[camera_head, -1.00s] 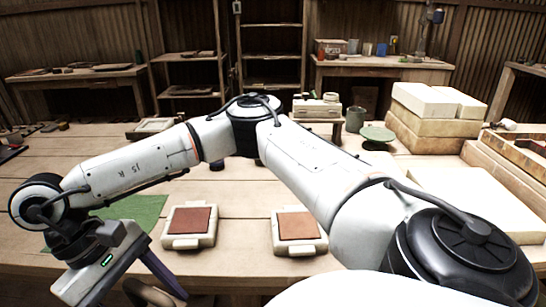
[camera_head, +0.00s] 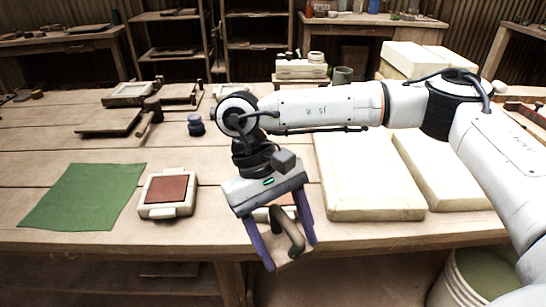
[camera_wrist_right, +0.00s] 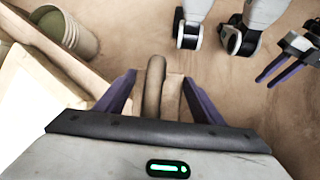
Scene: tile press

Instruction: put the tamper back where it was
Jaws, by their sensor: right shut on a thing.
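My right gripper (camera_head: 290,255) is shut on the tamper (camera_head: 292,238), a wooden block with a curved handle, hanging between its purple fingers at the table's front edge. In the right wrist view the tamper's handle (camera_wrist_right: 153,85) shows between the fingers (camera_wrist_right: 160,92). A mould with a red-brown clay tile (camera_head: 169,189) sits on the table left of the gripper. A second mould (camera_head: 262,214) is mostly hidden behind the gripper. A green mat (camera_head: 85,195) lies further left. My left gripper (camera_wrist_right: 285,72) shows only in the right wrist view, fingers apart and empty.
Large pale blocks (camera_head: 365,180) lie right of the gripper. A dark board (camera_head: 110,122), a mallet (camera_head: 150,118) and a dark round item (camera_head: 196,125) lie behind the moulds. A bucket (camera_head: 482,275) stands on the floor at right. Bare tabletop shows between mat and back items.

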